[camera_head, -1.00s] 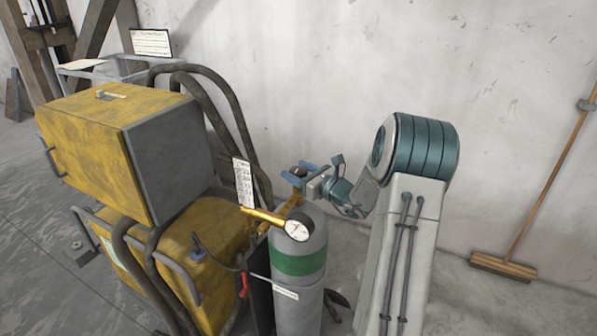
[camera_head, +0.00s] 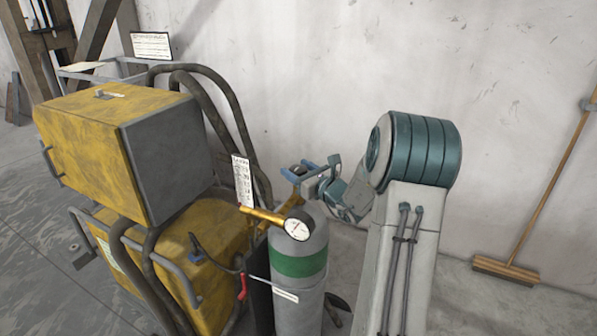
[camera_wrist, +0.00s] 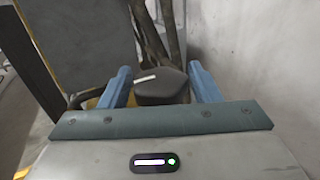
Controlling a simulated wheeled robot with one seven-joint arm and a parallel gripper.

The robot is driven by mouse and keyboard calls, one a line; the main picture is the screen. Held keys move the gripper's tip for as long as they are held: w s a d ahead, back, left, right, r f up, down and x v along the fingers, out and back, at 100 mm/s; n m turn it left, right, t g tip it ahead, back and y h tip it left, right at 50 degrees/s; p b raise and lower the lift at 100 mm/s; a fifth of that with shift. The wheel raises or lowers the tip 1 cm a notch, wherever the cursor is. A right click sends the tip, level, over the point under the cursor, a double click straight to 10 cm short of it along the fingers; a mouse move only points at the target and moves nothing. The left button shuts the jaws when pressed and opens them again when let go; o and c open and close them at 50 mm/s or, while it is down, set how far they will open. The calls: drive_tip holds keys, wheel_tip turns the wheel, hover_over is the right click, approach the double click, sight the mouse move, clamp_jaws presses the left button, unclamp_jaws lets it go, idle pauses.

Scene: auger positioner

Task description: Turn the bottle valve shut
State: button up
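The grey gas bottle (camera_head: 299,302) with a green band stands upright in front of the yellow machine. A brass regulator with a round white gauge (camera_head: 297,229) sits at its top. My gripper (camera_head: 296,171) is at the top of the bottle, by the valve. In the wrist view the dark valve knob (camera_wrist: 161,86), with a white mark on it, lies between the two blue fingers of my gripper (camera_wrist: 163,85). The fingers stand apart, with a visible gap on each side of the knob. The valve stem is hidden below the knob.
The yellow machine (camera_head: 85,150) with a grey front and dark hoses (camera_head: 232,105) stands left of the bottle. A paper tag (camera_head: 242,181) hangs beside the regulator. A white wall is behind. A broom (camera_head: 505,268) leans at the right.

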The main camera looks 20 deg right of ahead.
drive_tip(key=shift+o, duration=0.5)
drive_tip(key=shift+s, duration=0.1)
drive_tip(key=shift+s+d+f, duration=0.1)
drive_tip(key=shift+s, duration=0.15)
drive_tip(key=b+v, duration=0.3)
drive_tip(key=v, duration=1)
drive_tip(key=shift+s, duration=0.15)
